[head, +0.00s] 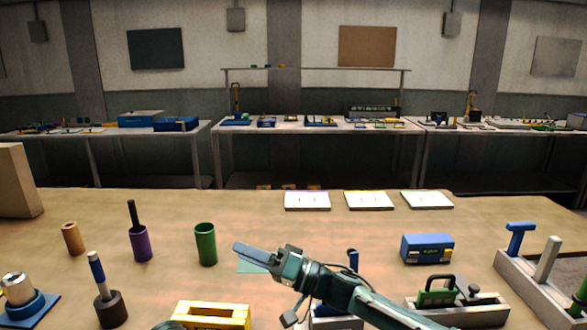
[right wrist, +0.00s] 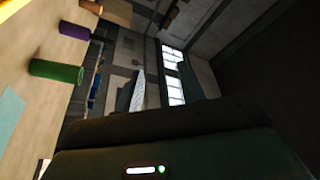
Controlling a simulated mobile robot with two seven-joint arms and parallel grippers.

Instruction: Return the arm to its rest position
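My right arm (head: 345,292) reaches in from the lower right in the head view. Its gripper (head: 250,252) is above the wooden table (head: 330,240), pointing left, to the right of a green cup (head: 205,244). The fingers are seen side-on and look like one block, so I cannot tell whether they are open or shut; no held object shows. The right wrist view is tilted and shows the green cup (right wrist: 56,71) and a purple cup (right wrist: 74,30), with a dark part of my arm below. My left gripper does not show.
An orange cylinder (head: 72,238), a purple cup (head: 139,244) and a dark round base with a blue handle (head: 110,308) stand left. A yellow tray (head: 212,314) is in front. A blue box (head: 427,248) and grey racks (head: 535,290) are right. White plates (head: 307,201) lie behind.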

